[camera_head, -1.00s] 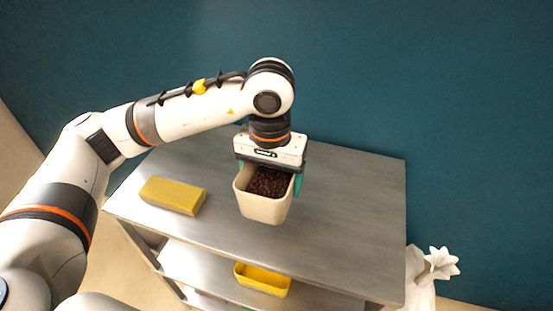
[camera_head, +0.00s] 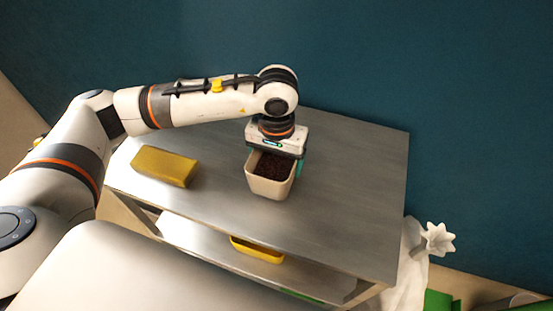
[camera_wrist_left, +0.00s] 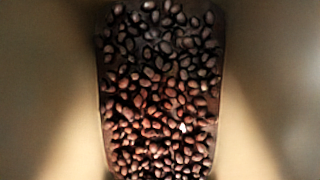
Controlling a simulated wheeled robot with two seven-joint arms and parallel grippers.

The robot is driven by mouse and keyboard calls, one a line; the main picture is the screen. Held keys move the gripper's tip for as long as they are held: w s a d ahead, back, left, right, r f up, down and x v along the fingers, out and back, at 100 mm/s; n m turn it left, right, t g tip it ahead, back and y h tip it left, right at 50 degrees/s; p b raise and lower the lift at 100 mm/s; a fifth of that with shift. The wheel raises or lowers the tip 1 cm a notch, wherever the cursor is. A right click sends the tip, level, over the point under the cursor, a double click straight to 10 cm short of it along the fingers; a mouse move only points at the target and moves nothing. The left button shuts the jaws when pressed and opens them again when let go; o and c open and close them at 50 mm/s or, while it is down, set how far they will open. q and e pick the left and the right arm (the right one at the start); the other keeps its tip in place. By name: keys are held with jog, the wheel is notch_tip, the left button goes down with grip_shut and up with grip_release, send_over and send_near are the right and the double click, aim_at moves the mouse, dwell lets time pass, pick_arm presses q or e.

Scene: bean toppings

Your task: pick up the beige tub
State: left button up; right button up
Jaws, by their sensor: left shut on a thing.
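The beige tub (camera_head: 269,187) is upright over the metal table and holds dark brown beans (camera_head: 273,165). My left gripper (camera_head: 275,160) comes down from above and is shut on the tub, with a bit of a teal finger showing at its right side. I cannot tell for sure whether the tub's base touches the tabletop. In the left wrist view the beans (camera_wrist_left: 160,95) fill the middle, between the blurred tub walls. My right gripper is not in view.
A yellow block (camera_head: 165,166) lies on the metal table (camera_head: 345,190), left of the tub. A yellow tray (camera_head: 257,249) sits on the shelf below. The tabletop right of the tub is clear. A white object with a star-shaped top (camera_head: 437,239) stands beyond the table's right edge.

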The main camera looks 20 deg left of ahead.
pick_arm(q)
jog(key=shift+o, duration=0.2)
jog(key=shift+f, duration=0.3)
jog(key=shift+f, duration=0.15)
jog(key=o, duration=1.2)
